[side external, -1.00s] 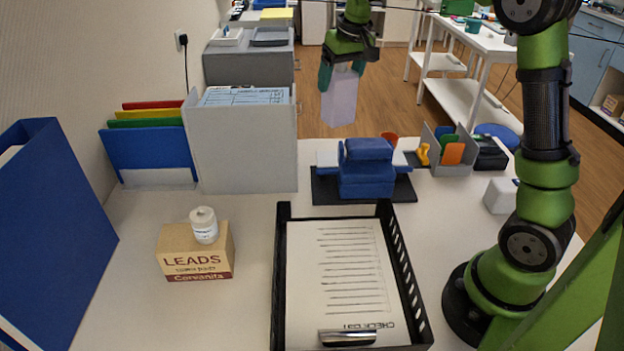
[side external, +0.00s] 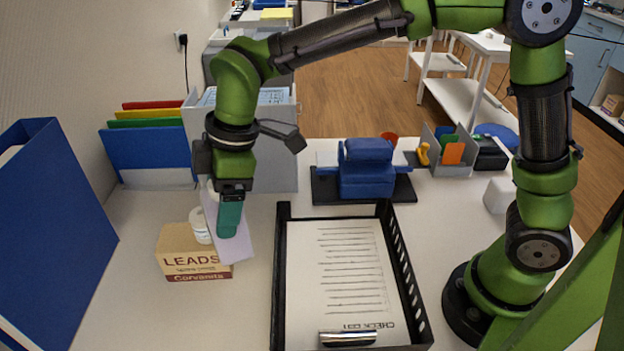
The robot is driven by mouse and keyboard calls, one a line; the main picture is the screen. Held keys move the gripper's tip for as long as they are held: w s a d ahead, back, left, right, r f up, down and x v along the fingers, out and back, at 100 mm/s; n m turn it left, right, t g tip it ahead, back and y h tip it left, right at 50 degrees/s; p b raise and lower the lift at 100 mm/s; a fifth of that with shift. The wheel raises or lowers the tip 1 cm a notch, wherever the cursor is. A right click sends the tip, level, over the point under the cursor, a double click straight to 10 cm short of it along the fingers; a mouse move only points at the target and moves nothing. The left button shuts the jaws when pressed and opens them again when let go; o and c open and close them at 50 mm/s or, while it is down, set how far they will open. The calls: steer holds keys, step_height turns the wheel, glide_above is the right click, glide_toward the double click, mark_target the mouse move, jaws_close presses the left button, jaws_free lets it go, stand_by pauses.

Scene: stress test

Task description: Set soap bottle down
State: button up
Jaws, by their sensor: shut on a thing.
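The soap bottle, a pale lavender block-like shape (side external: 238,249), hangs tilted in my gripper (side external: 229,218). The teal fingers are shut on its upper part and cover much of it. Its lower end is beside the right side of a tan LEADS box (side external: 190,258) and overlaps the box's right edge in the picture. I cannot tell whether it touches the box or the table. A white jar (side external: 199,228) stands on the box, partly hidden behind my gripper and the bottle.
A blue binder (side external: 55,230) stands at left. A grey file holder (side external: 270,165) is behind. Bare table lies in front of the box.

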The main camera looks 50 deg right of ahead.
steer(key=s+a+f+n+g, duration=0.1)
steer(key=s+a+f+n, duration=0.1)
steer(key=s+a+n, duration=0.5)
step_height(320, 180, down, 9)
steer(key=w+a+m, duration=0.1)
steer(key=a+m, duration=0.1)
steer(key=shift+w+a+y, duration=0.3)
steer(key=shift+f, duration=0.15)
